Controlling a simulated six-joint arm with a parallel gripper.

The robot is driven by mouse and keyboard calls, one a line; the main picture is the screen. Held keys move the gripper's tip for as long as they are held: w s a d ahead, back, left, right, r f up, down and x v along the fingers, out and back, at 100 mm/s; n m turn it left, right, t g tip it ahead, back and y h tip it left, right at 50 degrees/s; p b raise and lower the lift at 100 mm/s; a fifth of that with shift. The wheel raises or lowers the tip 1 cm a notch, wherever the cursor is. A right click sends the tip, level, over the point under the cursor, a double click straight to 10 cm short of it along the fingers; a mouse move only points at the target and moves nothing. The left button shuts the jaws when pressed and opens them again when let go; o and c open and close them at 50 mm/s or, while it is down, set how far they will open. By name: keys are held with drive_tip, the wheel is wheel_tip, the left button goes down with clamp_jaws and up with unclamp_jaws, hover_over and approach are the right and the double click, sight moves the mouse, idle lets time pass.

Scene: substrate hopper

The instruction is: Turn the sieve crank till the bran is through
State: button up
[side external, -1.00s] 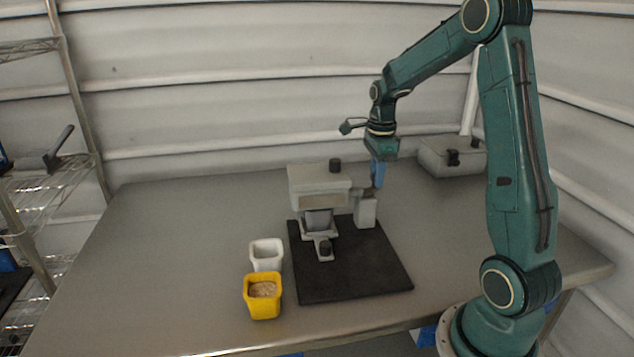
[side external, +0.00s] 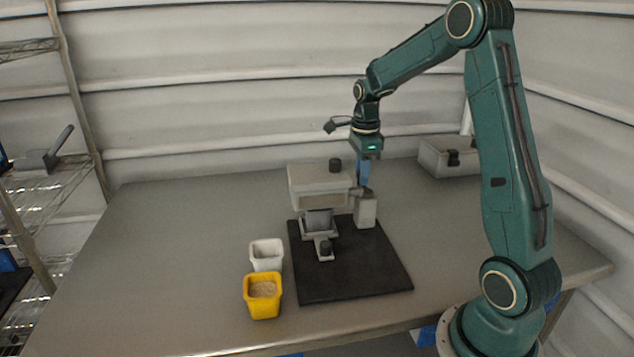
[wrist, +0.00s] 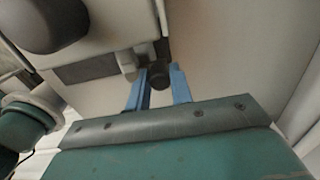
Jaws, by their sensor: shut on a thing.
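The pale grey sieve hopper (side external: 318,182) stands upright on a black mat (side external: 355,275), with a black knob on its lid. The crank's dark handle (wrist: 158,76) shows in the wrist view between the blue fingers of my gripper (wrist: 159,84), at the hopper's side. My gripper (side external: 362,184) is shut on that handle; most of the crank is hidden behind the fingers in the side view. A yellow cup (side external: 262,306) at the front holds pale tan bran (side external: 262,289). Bran inside the hopper cannot be seen.
A white cup (side external: 266,256) stands just behind the yellow cup, left of the mat; its contents are not clear. A grey case (side external: 440,157) sits at the table's back right. A wire shelf (side external: 60,185) stands at the left. The table's left side is clear.

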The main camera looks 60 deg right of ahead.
drive_tip(key=shift+w+a+f, duration=0.1)
drive_tip(key=shift+w+a, duration=0.05)
drive_tip(key=shift+a, duration=0.35)
drive_tip(key=shift+w+a+f, duration=0.1)
drive_tip(key=shift+a, duration=0.45)
drive_tip(key=a, duration=0.1)
drive_tip(key=s+a, duration=0.1)
drive_tip(key=a, duration=0.1)
drive_tip(key=shift+s+r, duration=0.1)
drive_tip(key=shift+r, duration=0.1)
drive_tip(key=shift+s+a+r, duration=0.2)
drive_tip(key=shift+s+a, duration=0.05)
drive_tip(key=shift+s, duration=0.6)
